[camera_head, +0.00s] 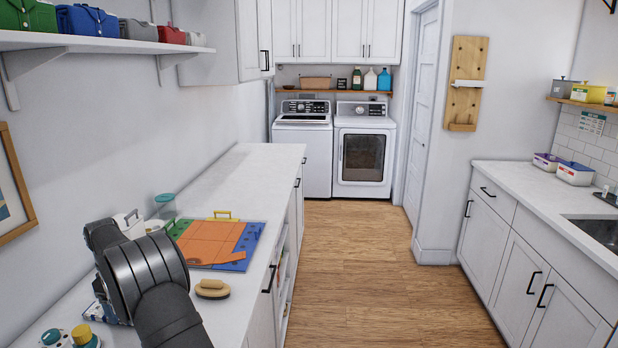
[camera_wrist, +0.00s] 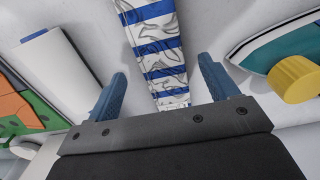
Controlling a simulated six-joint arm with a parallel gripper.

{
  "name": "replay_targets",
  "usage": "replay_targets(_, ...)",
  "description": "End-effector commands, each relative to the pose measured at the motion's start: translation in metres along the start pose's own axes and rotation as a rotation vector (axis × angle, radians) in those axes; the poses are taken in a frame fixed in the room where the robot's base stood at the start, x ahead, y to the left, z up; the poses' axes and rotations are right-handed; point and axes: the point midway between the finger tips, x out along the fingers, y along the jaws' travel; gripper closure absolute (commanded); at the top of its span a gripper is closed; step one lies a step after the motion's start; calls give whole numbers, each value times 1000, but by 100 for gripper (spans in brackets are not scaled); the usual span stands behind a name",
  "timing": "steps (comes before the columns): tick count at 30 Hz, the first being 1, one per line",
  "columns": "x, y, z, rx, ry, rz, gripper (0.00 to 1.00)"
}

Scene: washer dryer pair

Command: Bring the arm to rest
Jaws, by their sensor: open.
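My arm (camera_head: 145,275) reaches over the left counter (camera_head: 240,185) in the head view, and it hides my gripper there. In the wrist view my gripper (camera_wrist: 162,78) shows two blue fingers spread apart, with nothing held between them. A blue-and-white striped cloth (camera_wrist: 150,40) lies beyond the fingers and runs through the gap in the picture. I cannot tell how far it is from the fingertips.
A folding board with orange, green and blue panels (camera_head: 208,241) and a wooden-backed brush (camera_head: 212,289) lie on the counter. A teal item with a yellow knob (camera_wrist: 297,80) is right of my gripper. A shelf (camera_head: 90,42) overhangs the left. The floor (camera_head: 350,270) is clear.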

Motion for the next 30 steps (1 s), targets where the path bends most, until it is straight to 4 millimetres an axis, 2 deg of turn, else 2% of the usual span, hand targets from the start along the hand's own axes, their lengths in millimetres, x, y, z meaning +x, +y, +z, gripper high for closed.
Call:
replay_targets(3,26,-1,1,0,-3,-2,21)
replay_targets(6,-2,1,-1,0,5,4,21)
replay_targets(17,-69,0,0,0,3,2,21)
replay_targets(24,-74,-5,13,84,0,0,21)
replay_targets(30,-75,-6,14,100,0,1,21)
